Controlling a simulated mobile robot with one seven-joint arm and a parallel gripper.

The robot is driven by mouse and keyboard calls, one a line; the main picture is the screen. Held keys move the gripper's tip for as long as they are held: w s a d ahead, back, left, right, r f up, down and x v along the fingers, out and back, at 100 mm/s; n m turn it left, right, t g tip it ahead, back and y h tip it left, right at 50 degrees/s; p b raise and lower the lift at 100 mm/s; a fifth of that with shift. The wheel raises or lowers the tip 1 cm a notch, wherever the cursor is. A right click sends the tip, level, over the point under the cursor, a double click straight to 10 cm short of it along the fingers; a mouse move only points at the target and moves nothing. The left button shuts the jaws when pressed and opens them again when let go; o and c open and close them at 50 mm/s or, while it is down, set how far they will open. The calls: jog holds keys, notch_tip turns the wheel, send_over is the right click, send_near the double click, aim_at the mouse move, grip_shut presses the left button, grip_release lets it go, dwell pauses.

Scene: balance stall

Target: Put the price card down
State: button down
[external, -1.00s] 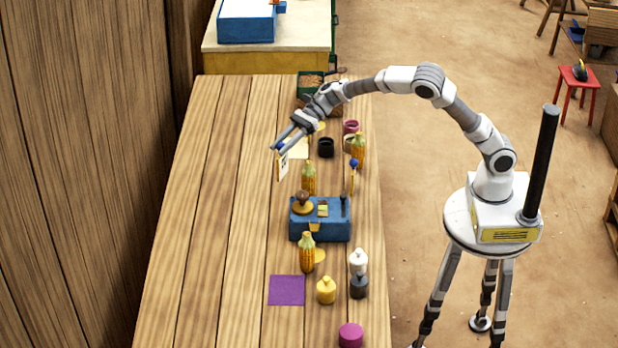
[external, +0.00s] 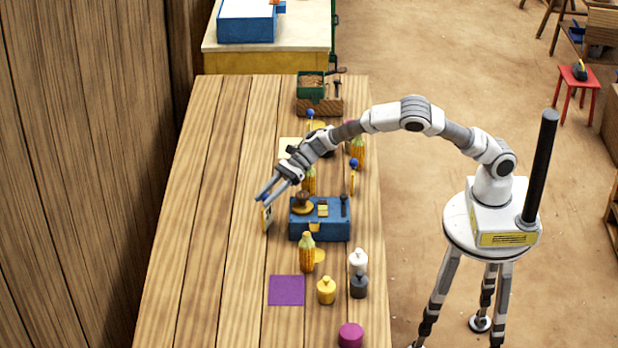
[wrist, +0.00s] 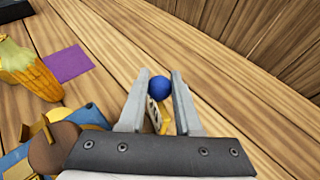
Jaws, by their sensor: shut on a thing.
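My gripper (external: 264,196) is shut on the price card (external: 267,219), a small pale card with dark marks, yellow edging and a blue ball on top. In the wrist view the blue ball (wrist: 159,87) sits between the two fingertips (wrist: 160,88), with the card's pale face (wrist: 152,110) partly hidden below it. The card hangs roughly upright, left of the blue balance box (external: 320,230). I cannot tell whether its lower edge touches the wooden table (external: 220,240).
A purple square (external: 287,290) lies flat nearer the camera, with a corn cob (external: 307,253) and yellow, white and dark weights beside it. Other cards with blue balls (external: 353,177) stand farther back. The table's left side is clear up to the wooden wall (external: 90,180).

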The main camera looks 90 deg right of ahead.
jog(key=shift+f, duration=0.4)
jog(key=c, duration=0.6)
grip_release()
jog(key=shift+r, duration=0.1)
